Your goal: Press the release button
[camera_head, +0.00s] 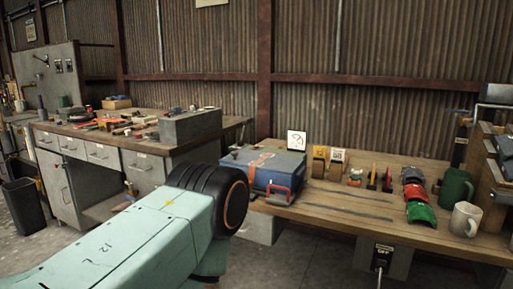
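I cannot make out a release button in the head view. A grey switch box with a dark plate marked "OFF" (382,256) is mounted below the front edge of the right workbench, with a light lever or cable at its lower part. My mint-green arm with a black ringed joint comes in from the lower left and covers the bench's left front corner. No gripper or fingertip shows in the view.
The wooden workbench (335,213) on the right holds a blue toolbox (265,165), a small white sign (297,140), coloured curved pieces (414,192), a green mug (455,187) and a white mug (465,219). A cluttered grey bench (88,153) and black bin (23,205) stand left.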

